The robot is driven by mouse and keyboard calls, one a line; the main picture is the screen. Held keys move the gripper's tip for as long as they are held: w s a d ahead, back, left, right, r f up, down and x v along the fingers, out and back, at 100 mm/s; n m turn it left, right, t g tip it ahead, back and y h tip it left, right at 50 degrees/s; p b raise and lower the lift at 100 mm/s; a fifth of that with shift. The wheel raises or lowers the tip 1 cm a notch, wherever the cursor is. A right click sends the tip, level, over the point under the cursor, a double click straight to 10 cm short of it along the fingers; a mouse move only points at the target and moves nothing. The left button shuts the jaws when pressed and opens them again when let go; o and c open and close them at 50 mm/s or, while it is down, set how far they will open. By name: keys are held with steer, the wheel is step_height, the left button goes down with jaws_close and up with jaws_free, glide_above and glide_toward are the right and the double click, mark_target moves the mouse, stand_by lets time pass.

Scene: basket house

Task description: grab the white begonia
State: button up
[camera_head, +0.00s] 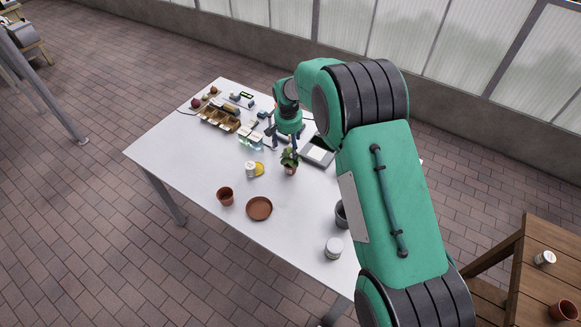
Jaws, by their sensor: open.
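A small potted plant (289,158) with green leaves and a terracotta pot stands upright on the white table (180,165). It is the only leafy plant I can make out, and no white flowers can be told at this size. My gripper (286,143) points down from the end of my green arm, just above and behind the plant in the picture. Its fingers are apart, and the plant is not visibly held. I cannot tell whether a finger touches the leaves.
Near the plant are a white container (251,169) and a yellow item (260,168). A terracotta pot (225,196) and saucer (259,209) stand nearer. Boxes and a tray (318,152) crowd the back. A white jar (333,248) stands near the right edge. The front left is clear.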

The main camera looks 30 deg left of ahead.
mark_target(290, 162)
steer(key=f, duration=0.5)
steer(key=w+f, duration=0.1)
steer(key=f, duration=0.2)
steer(key=shift+a+f, duration=0.15)
steer(key=shift+w+f, duration=0.15)
steer(key=shift+f, duration=2.45)
steer(key=c, duration=1.3)
steer(key=shift+r, duration=0.15)
steer(key=shift+c, duration=0.3)
